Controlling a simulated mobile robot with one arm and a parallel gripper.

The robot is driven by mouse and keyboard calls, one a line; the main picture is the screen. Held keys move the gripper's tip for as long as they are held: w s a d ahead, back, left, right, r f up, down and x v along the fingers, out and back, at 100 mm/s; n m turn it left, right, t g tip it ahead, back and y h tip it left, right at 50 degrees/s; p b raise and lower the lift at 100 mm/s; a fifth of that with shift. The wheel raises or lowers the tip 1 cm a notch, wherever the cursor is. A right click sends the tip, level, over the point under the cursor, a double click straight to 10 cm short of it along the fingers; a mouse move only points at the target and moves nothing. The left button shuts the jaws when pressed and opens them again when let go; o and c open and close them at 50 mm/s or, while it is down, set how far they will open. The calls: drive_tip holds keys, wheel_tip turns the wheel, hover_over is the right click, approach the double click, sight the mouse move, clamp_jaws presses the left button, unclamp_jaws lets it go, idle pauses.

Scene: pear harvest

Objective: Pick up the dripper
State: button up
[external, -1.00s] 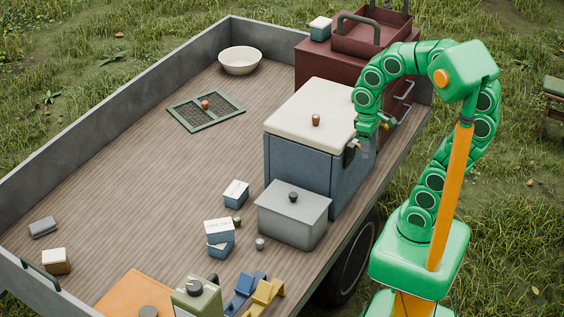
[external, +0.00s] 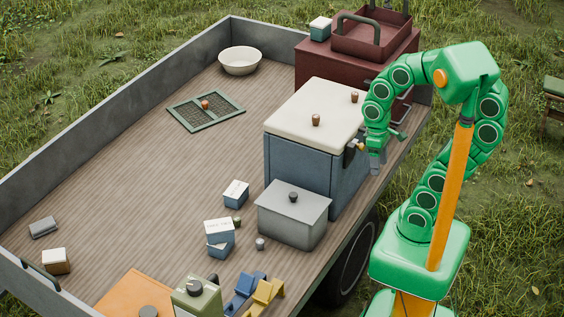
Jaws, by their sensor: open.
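I cannot single out a dripper with certainty. Two small brown pieces, one near the middle (external: 316,120) and one near the far right corner (external: 354,97), stand on the cream lid of the blue cooler (external: 310,165). My gripper (external: 384,151) is open beside the cooler's right side, below the lid's edge. It points down, and I see nothing held in it. Whatever lies behind the gripper and forearm is hidden, including part of the red chest's drawer front.
The grey lidded box (external: 293,218) stands in front of the cooler. The red chest (external: 318,66) stands behind it. A white bowl (external: 239,61), a green mesh frame (external: 206,111) and small cartons (external: 219,231) are on the truck bed. The bed's left middle is clear.

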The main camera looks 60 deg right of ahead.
drive_tip(key=w+f+m, duration=0.1)
drive_tip(key=w+f, duration=0.3)
drive_tip(key=w, duration=0.9)
drive_tip(key=m+t, duration=0.1)
drive_tip(key=t, duration=0.1)
hover_over(259, 241)
drive_tip(key=shift+h, duration=0.4)
drive_tip(key=f, duration=3.1)
drive_tip(key=shift+w+a+f, duration=0.1)
drive_tip(key=shift+a, duration=0.15)
drive_tip(key=shift+f, duration=1.55)
drive_tip(key=shift+d+f, duration=0.15)
drive_tip(key=shift+f, duration=1.2)
drive_tip(key=shift+d+f, duration=0.15)
drive_tip(key=shift+f, duration=1.2)
drive_tip(key=c, duration=1.1)
